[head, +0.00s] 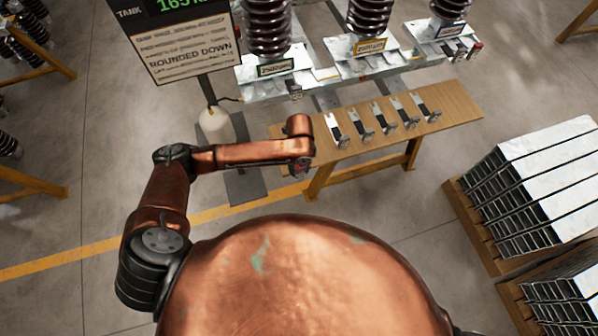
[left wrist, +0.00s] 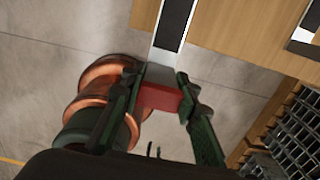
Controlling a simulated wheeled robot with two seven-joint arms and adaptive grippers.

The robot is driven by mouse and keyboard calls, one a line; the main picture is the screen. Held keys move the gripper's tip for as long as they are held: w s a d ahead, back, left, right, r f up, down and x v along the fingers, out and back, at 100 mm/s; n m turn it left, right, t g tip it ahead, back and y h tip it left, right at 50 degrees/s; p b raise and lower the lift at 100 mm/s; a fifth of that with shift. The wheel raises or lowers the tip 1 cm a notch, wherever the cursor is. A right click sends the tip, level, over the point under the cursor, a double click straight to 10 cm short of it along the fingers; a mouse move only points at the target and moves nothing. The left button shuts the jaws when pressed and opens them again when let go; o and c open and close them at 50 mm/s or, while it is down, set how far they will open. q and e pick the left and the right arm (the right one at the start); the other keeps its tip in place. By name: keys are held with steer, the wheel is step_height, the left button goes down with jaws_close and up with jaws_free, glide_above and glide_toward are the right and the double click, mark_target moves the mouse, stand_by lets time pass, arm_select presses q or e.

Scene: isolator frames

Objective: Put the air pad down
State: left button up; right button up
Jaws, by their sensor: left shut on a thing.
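My left gripper (left wrist: 158,98) is shut on a red block at the near end of an air pad (left wrist: 174,28). The pad is a flat silver plate with a black strip. It reaches away from the fingers, over the wooden bench in the picture; I cannot tell whether it touches the top. In the head view my left gripper (head: 300,170) is at the bench's left end, mostly hidden under the wrist, and the held pad cannot be made out. Several similar silver-and-black pieces (head: 359,124) lie in a row on the bench. My right gripper is not in view.
The wooden bench (head: 455,104) stands before a metal frame with dark coil springs (head: 371,14). A sign (head: 190,48) on a post stands at the left. Stacked silver panels (head: 535,180) on pallets are at the right. The bench top's right end is bare.

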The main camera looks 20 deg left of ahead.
arm_select(q)
steer(key=shift+w+a+f, duration=0.15)
steer(key=shift+w+f, duration=0.05)
steer(key=shift+f, duration=1.55)
steer(key=o, duration=1.1)
steer(key=shift+f, duration=0.15)
steer(key=shift+o, duration=0.2)
step_height(320, 180, up, 12)
steer(key=shift+r+p, duration=0.15)
steer(key=shift+p, duration=0.2)
